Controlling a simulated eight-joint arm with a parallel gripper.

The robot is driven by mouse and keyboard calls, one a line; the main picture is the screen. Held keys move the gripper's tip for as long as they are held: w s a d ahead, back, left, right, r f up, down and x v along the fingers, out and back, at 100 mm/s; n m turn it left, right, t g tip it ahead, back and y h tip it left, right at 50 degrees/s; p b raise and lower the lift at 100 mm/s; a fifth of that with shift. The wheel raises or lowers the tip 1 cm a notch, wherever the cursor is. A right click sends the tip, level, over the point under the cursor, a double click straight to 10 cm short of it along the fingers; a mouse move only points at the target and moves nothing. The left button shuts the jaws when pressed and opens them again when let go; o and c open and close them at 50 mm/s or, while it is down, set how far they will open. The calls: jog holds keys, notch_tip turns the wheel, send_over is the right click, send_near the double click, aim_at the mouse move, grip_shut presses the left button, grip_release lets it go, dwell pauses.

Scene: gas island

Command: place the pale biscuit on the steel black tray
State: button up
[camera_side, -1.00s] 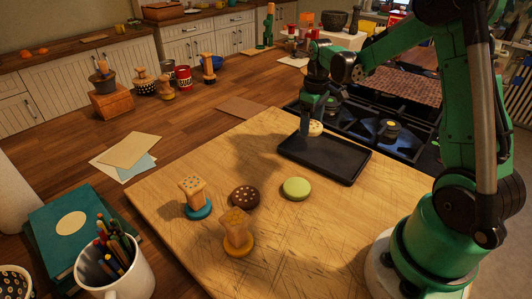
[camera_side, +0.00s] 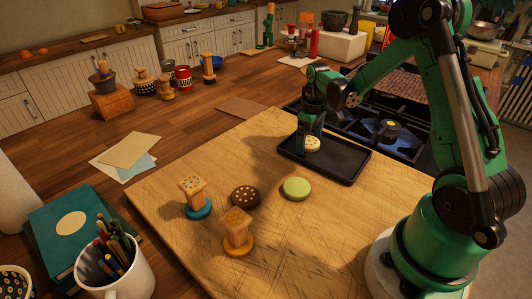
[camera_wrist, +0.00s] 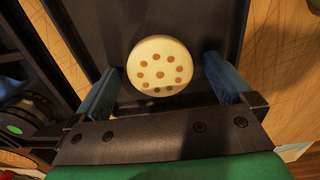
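The pale biscuit (camera_side: 312,144), round and cream with brown dots, lies on the steel black tray (camera_side: 343,162), left of the tray's middle in the side view. In the wrist view the biscuit (camera_wrist: 160,65) lies flat against the dark tray floor (camera_wrist: 215,25). My gripper (camera_side: 309,152) is low over the tray at the biscuit. In the wrist view my gripper (camera_wrist: 161,85) is open, with a blue finger on each side of the biscuit and a small gap at each. The biscuit's far side is partly hidden by a finger in the side view.
On the wooden board (camera_side: 300,235) lie a green biscuit (camera_side: 296,188) and a dark dotted biscuit (camera_side: 245,196). Two wooden stamps (camera_side: 193,195) (camera_side: 237,235) stand nearby. The black gas hob (camera_side: 395,140) is behind the tray. The board's front right is clear.

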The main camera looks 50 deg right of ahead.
aim_at(309, 141)
notch_tip(309, 141, up, 12)
jog(key=s+a+t, duration=0.3)
jog(key=a, duration=0.5)
jog(key=s+a+r+t, duration=0.1)
jog(key=s+a+t, duration=0.2)
jog(key=a, duration=0.6)
jog(key=shift+a+m+t, duration=0.15)
jog(key=shift+m+t, duration=0.25)
jog(key=shift+t, duration=0.2)
